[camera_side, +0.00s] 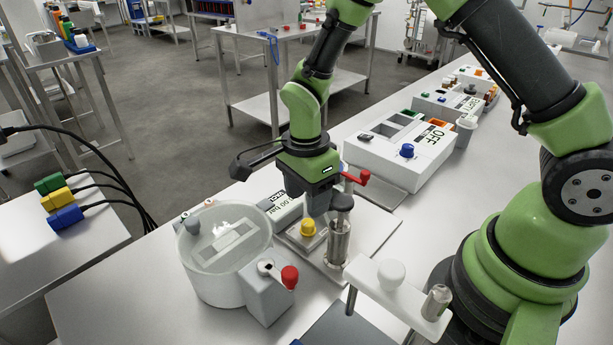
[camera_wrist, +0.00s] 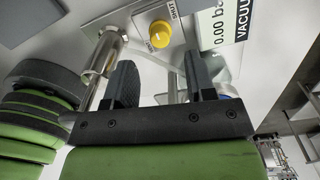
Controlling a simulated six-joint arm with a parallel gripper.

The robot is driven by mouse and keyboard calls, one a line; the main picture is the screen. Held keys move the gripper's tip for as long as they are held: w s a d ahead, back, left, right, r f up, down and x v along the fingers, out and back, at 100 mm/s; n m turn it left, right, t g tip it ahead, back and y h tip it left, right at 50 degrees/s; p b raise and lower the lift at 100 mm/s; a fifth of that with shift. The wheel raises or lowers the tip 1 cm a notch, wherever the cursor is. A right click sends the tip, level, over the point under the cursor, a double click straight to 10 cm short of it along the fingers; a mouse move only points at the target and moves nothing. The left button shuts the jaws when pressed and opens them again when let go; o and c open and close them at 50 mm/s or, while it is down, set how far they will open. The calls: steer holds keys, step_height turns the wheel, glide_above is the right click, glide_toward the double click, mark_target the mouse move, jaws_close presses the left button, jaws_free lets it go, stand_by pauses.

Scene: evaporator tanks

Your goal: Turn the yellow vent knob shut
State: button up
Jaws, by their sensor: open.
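The yellow vent knob (camera_side: 308,227) stands on a pale panel in front of the vacuum display, at the middle of the side view. In the wrist view the knob (camera_wrist: 160,34) is round and yellow. A SHUT label is printed beside it, with another small label on its other side. The knob's exact pointing is too small to tell. My gripper (camera_side: 319,206) hangs close above and a little behind the knob. In the wrist view its two dark fingers (camera_wrist: 160,72) are spread apart and empty, with the knob beyond their tips, not between them.
A round white tank (camera_side: 227,262) and a red knob (camera_side: 289,277) are to the left. The vacuum display (camera_wrist: 222,30) lies beside the knob. A white OFF box (camera_side: 398,150) stands behind.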

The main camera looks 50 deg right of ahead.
steer(key=shift+w+r, duration=0.1)
steer(key=shift+r, duration=2.15)
step_height(320, 180, up, 9)
steer(key=n+t, duration=0.2)
steer(key=n, duration=0.2)
glide_above(306, 221)
steer(key=s+d, duration=0.1)
steer(key=s, duration=0.2)
step_height(306, 221, up, 4)
steer(key=s+d+r+n+t+y, duration=0.1)
steer(key=s+n+t, duration=0.1)
steer(key=s+n, duration=0.1)
steer(key=s+r+n+t+y, duration=0.1)
steer(key=s+r+n+t, duration=0.2)
steer(key=s+n, duration=0.6)
steer(key=shift+s+d+r+t, duration=0.3)
steer(key=shift+s+d+r, duration=0.1)
steer(key=shift+r, duration=0.35)
